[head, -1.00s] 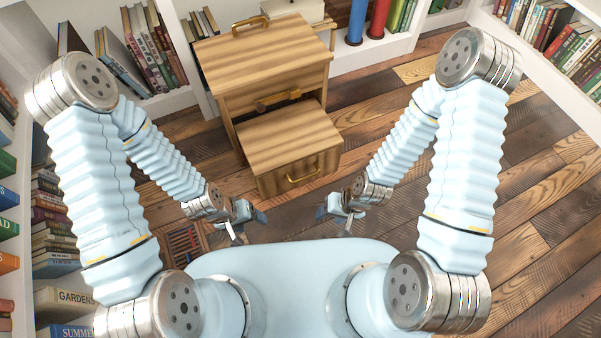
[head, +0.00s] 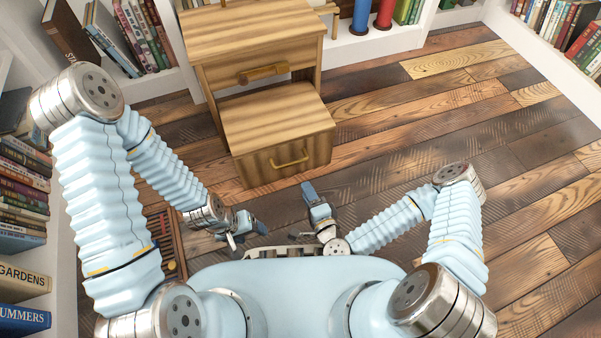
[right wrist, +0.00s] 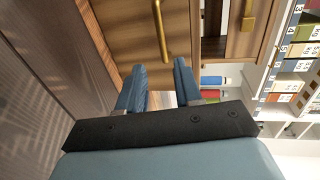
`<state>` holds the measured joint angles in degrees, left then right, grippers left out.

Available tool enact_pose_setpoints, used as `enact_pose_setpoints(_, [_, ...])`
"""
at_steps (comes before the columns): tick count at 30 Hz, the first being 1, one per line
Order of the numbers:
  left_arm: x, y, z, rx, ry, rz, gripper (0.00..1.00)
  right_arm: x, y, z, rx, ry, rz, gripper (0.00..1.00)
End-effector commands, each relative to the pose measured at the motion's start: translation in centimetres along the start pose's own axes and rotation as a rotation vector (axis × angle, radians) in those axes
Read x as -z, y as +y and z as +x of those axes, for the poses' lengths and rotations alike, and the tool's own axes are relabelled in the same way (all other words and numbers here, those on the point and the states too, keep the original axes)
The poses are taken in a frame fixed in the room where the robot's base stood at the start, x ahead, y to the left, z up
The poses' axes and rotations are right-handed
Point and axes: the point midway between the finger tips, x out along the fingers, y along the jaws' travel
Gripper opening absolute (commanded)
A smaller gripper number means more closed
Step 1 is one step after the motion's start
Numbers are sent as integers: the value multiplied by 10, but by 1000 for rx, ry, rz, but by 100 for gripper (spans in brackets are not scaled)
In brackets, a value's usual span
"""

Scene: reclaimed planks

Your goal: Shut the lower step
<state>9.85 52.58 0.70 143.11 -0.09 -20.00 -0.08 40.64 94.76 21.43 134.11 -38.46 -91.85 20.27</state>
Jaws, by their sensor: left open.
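The lower step (head: 276,118) is a striped wooden box standing out from the front of a wooden cabinet (head: 250,35). A brass handle (head: 290,160) is on its front. My right gripper (head: 312,194) is in front of the step, apart from it. In the right wrist view the right gripper (right wrist: 158,68) has its two blue fingers spread with nothing between them, facing the step's front (right wrist: 130,25) and its handle (right wrist: 160,32). My left gripper (head: 248,222) is open and empty, to the left and nearer my body.
The cabinet has a drawer handle (head: 263,73) above the step. White bookshelves (head: 160,105) stand at the left and back. A dark slatted item (head: 163,238) lies on the floor at left. The plank floor (head: 440,110) is clear to the right.

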Motion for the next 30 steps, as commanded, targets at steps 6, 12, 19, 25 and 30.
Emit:
enact_pose_setpoints(6, [1,-2,5,0,2,-1,66,2,-2,31,12,12,6,34])
enact_pose_setpoints(12, [1,-6,14,0,4,-1,66,2,-1,78,10,12,3,34])
enact_pose_setpoints(19, [1,-8,21,1,6,-2,66,3,-1,120,8,10,3,34])
enact_pose_setpoints(25, [1,-9,23,1,7,-2,66,3,-2,135,7,9,4,34])
enact_pose_setpoints(30, [1,-9,23,1,7,-2,66,2,-3,136,6,8,4,34])
